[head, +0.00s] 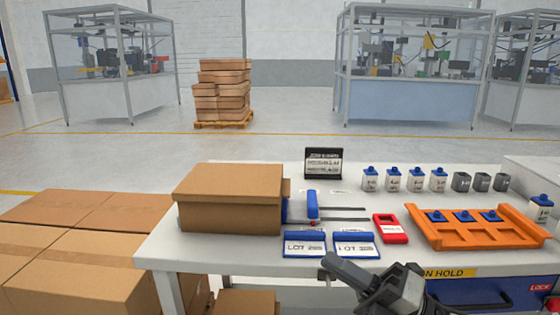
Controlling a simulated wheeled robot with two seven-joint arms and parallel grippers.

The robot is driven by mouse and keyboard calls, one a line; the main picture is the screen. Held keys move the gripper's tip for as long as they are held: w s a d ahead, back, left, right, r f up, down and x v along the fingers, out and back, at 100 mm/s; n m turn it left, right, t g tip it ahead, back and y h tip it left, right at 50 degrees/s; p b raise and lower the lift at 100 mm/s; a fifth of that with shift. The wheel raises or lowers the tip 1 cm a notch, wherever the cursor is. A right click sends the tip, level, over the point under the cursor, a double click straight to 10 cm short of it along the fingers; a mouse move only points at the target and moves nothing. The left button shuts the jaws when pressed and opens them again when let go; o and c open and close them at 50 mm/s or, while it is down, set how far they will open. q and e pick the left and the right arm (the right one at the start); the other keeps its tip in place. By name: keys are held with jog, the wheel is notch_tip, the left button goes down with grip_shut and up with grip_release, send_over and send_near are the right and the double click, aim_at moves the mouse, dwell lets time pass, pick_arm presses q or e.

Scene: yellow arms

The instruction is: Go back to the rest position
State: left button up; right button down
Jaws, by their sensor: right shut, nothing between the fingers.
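My right gripper (330,266) shows at the bottom centre, in front of the table's near edge. Its dark fingers are shut with nothing between them. They point left, below the two blue-edged LOT cards, and appear apart from them. My left gripper is out of view.
The white table (160,247) bears a cardboard box (228,200), two LOT cards (304,246), a red device (390,229), an orange tray (470,238), several small containers (393,181) and a black sign (323,163). Large cartons (65,285) stand left. A blue drawer (480,291) is below.

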jog(key=s+d+f+m+t+h+p, duration=0.1)
jog(key=s+d+f+m+t+h, duration=0.15)
jog(key=f+m+h, duration=0.7)
jog(key=s+d+f+m+t+h+p, duration=0.1)
jog(key=d+f+m+t+h, duration=0.25)
jog(key=m, duration=1.15)
jog(key=s+a+f+m+g+h+p, duration=0.1)
jog(key=s+f+m+g+h, duration=0.3)
jog(key=s+f+m, duration=0.3)
jog(key=s+f+g, duration=0.1)
jog(key=s+f, duration=0.2)
jog(key=s, duration=0.1)
jog(key=shift+s+f+m, duration=0.25)
jog(key=shift+s+m, duration=0.05)
jog(key=shift+m, duration=0.05)
jog(key=shift+a, duration=0.1)
